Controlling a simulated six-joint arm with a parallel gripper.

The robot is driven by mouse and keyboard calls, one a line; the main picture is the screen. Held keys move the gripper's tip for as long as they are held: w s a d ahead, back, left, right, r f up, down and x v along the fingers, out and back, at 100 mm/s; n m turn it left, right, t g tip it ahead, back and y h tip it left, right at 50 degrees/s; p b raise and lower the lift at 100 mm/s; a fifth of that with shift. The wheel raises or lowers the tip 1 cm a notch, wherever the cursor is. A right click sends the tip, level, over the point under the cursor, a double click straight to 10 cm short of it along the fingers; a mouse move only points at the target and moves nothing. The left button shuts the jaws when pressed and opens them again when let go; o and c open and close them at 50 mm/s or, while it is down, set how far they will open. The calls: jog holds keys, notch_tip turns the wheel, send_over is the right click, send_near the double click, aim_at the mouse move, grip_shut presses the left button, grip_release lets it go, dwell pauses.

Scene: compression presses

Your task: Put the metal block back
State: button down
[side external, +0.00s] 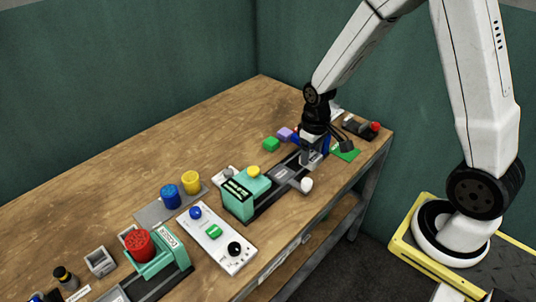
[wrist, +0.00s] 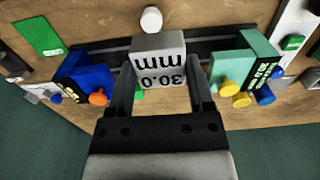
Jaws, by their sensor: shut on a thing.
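A grey metal block (wrist: 160,62) marked "30.0 mm" is between the two fingers of my gripper (wrist: 162,92) in the wrist view. Its lettering appears upside down there. My gripper (side external: 312,158) is shut on the block and points down at the far end of a press with a teal head (side external: 244,196). In the wrist view the block is between the press's blue end (wrist: 92,82) and its teal end (wrist: 258,62), in front of the dark rail. I cannot tell whether the block touches the press. In the side view my gripper mostly hides the block.
A white knob (side external: 306,184) sticks out at the press's front. A green mat (side external: 347,154), small coloured blocks (side external: 271,144) and a red-button box (side external: 362,127) are nearby. A white control panel (side external: 216,238) and another press (side external: 150,253) stand nearer the camera. The table's back left is clear.

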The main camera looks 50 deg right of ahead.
jog(key=w+f, duration=0.1)
jog(key=w, duration=0.9)
jog(key=shift+d+f, duration=0.4)
jog(key=shift+w, duration=0.2)
send_near(255, 159)
jog(key=shift+s+f, duration=0.55)
jog(key=shift+s, duration=0.05)
jog(key=shift+w+f, duration=0.55)
jog(key=shift+f, duration=0.05)
jog(key=shift+w+f, duration=0.15)
jog(key=shift+f, duration=1.55)
jog(key=shift+f, duration=0.2)
